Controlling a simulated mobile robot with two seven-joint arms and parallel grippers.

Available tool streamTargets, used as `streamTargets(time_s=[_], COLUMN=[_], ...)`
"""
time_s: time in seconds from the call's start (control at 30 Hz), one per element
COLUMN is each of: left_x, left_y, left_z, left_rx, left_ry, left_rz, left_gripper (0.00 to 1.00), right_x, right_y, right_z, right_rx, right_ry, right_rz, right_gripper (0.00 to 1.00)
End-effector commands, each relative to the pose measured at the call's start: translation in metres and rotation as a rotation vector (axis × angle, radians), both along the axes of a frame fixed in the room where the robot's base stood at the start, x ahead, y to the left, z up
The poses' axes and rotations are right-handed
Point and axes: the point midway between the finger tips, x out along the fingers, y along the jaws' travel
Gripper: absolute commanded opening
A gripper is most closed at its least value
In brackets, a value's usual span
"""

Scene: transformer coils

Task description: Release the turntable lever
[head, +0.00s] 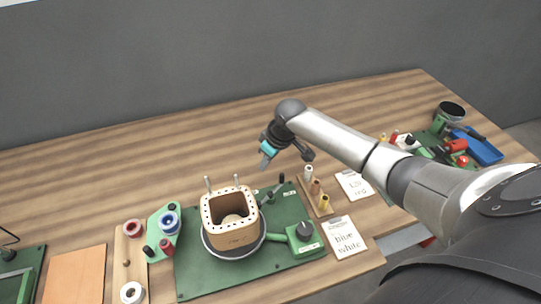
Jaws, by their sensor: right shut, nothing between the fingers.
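The coil former, a square wooden block (230,210) with holes around its top rim, stands on the grey round turntable (213,248) on a green board (196,279). A dark lever-like part (271,194) sits beside the former at the back right of the board. A short green bar (275,237) lies between the turntable and a green box with a black knob (304,238). I cannot tell for sure which is the turntable lever. My right gripper (265,164) is shut and empty, above and behind the dark part, apart from it. My left gripper is out of view.
A wooden rack with small spools (315,187) and cards, one reading "blue white" (343,237), lie to the right. Tools and a blue tray (483,150) are at far right. The back of the table is clear.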

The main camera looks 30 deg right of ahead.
Motion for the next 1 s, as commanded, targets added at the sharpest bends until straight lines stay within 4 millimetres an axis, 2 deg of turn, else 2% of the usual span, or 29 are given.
streamTargets(time_s=[0.1,0.33,0.83,1.0], left_x=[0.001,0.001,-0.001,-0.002], left_y=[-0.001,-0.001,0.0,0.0], left_z=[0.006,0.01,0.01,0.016], left_rx=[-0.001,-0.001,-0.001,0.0], left_ry=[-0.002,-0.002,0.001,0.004], left_rz=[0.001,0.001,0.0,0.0], left_gripper=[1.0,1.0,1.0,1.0], right_x=[-0.018,-0.035,-0.037,-0.035], right_y=[-0.008,-0.015,-0.015,-0.011], right_z=[0.003,0.003,0.003,0.005], right_rx=[-0.003,-0.002,-0.001,0.001], right_ry=[0.001,0.0,0.0,-0.001], right_rz=[0.001,-0.001,-0.001,-0.02], right_gripper=[0.0,0.0,0.0,0.0])
